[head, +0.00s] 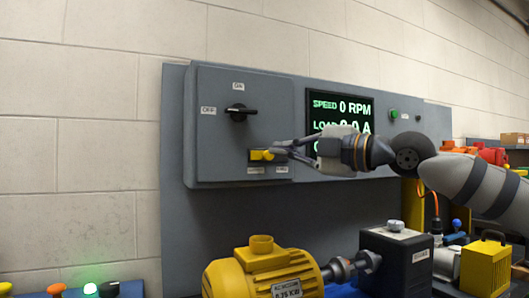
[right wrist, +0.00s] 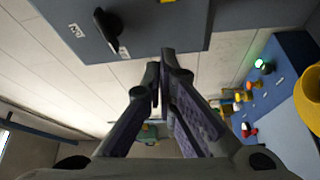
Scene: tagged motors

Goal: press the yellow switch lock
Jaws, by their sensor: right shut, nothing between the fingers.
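The yellow switch lock (head: 257,155) is a small block in a dark slot low on the front of the grey switch box (head: 215,150). Labels sit below it, too small to read. My right gripper (head: 274,152) comes in from the right, shut and empty, with its tips close to the lock's right end. I cannot tell whether they touch it. In the right wrist view the shut fingertips (right wrist: 160,64) point toward the box, and a bit of the yellow lock (right wrist: 167,1) shows at the top edge. My left gripper is not in view.
A black rotary handle (head: 240,112) lies level above the lock, with OFF at its left and ON above. A dark display (head: 340,103) reads 0 RPM, partly hidden by my right gripper. A yellow motor (head: 262,270) and a dark box (head: 395,258) stand below.

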